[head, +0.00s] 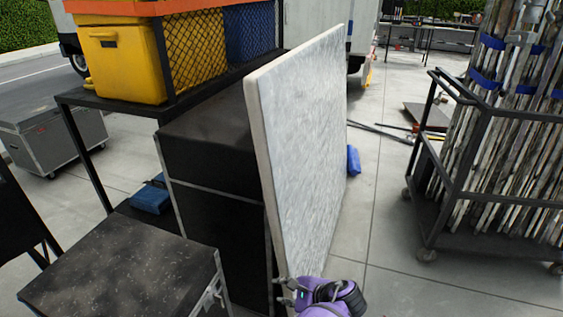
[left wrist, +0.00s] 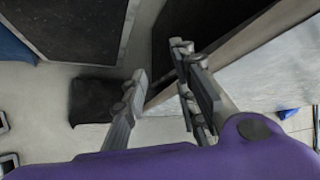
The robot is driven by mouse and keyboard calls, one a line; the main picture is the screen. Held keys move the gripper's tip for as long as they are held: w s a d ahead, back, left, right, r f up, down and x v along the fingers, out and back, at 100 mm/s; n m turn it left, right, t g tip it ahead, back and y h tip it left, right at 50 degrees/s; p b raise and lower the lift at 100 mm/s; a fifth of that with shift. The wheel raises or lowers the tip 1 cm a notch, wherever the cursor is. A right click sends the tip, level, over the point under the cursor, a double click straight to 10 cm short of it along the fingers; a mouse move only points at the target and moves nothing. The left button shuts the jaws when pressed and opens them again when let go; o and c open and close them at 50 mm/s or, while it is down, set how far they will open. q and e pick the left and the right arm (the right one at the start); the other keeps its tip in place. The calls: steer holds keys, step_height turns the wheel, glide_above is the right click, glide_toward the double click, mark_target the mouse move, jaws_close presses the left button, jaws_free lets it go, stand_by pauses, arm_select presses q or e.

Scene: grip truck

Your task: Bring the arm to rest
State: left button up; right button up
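My left gripper (head: 281,291) is low in the head view, at the near bottom corner of a large pale panel (head: 305,140). The purple wrist is to the right of its fingers. In the left wrist view the two fingers of the left gripper (left wrist: 160,70) stand apart, with a clear gap between them. The panel's edge (left wrist: 235,45) runs down behind the right finger toward the gap; I cannot tell whether the fingers touch it. Nothing is clearly held. My right gripper is in neither view.
The panel leans upright by a black case (head: 215,150). A shelf with a yellow bin (head: 122,62) stands behind at left, and a dark box (head: 125,275) in front. A cart of poles (head: 475,170) is at right. Floor between panel and cart is mostly clear.

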arm_select(q)
steer(key=s+a+r+n+t+h+p, duration=0.2)
steer(key=s+a+r+n+h+p, duration=0.15)
steer(key=s+a+n, duration=0.7)
steer(key=s+a+r+n+t+h+p, duration=0.25)
steer(key=s+a+n+h, duration=0.35)
steer(key=s, duration=0.7)
steer(key=s+a+f+g+y, duration=0.1)
steer(key=s+a, duration=0.1)
steer(key=s, duration=0.5)
steer(key=s+a+f+n+g+y+p, duration=0.1)
steer(key=s+a+f, duration=0.1)
steer(key=s, duration=0.5)
steer(key=shift+s+a, duration=0.2)
steer(key=shift+a, duration=0.05)
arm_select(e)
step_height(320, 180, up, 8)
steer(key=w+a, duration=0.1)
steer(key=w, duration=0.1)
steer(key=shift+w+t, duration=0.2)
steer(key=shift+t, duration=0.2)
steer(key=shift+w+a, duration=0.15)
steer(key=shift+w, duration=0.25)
